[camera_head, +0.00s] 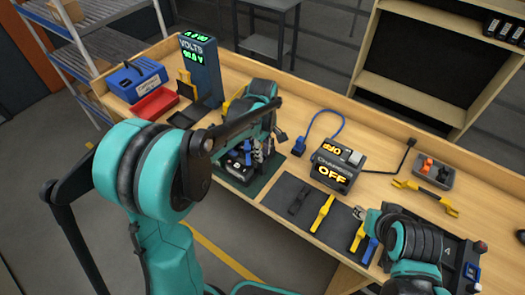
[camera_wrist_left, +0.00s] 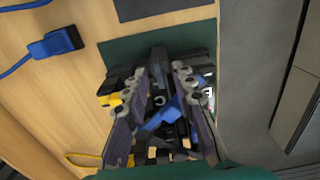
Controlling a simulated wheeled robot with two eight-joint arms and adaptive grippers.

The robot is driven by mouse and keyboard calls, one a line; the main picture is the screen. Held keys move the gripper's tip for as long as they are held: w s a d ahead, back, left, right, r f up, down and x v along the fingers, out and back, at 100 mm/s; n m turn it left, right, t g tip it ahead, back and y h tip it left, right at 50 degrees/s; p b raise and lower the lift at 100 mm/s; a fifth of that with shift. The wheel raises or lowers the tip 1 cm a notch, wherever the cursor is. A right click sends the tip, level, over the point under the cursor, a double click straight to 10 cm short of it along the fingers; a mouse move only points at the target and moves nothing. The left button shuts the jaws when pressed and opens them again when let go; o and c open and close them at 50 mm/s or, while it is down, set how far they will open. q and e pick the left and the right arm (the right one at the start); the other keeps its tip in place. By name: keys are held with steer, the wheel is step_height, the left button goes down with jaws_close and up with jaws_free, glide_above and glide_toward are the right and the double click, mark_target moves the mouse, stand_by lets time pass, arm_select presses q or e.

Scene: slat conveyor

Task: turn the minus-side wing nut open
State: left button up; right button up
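A dark battery unit (camera_head: 236,168) stands on a dark green mat (camera_head: 262,185) near the table's front edge. My left gripper (camera_head: 262,150) is over it, pointing down. In the left wrist view the two fingers of my left gripper (camera_wrist_left: 163,90) stand apart, with a blue part (camera_wrist_left: 164,116) and dark parts of the unit showing between them. I cannot make out the minus-side wing nut or any contact with it; the fingers and arm hide much of the unit. My right gripper (camera_head: 364,216) is over the front right of the table, its fingers too small to read.
A charger (camera_head: 338,168) reading OFF sits right of the unit, with a blue plug (camera_head: 299,146) beside it. A grey mat (camera_head: 290,187) holds several tools.

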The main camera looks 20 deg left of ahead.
arm_select(q)
step_height(320, 180, up, 12)
stand_by(0.7)
steer(key=shift+s+f, duration=0.1)
arm_select(e)
step_height(320, 180, down, 11)
steer(key=b, duration=1.1)
steer(key=shift+f, duration=0.1)
arm_select(q)
steer(key=s+a+f+m+t, duration=0.2)
steer(key=s+f+m+t, duration=0.5)
steer(key=s+f+m, duration=0.7)
steer(key=s+f, duration=0.2)
steer(key=s, duration=0.1)
steer(key=shift+s+a, duration=0.15)
steer(key=shift+a, duration=0.25)
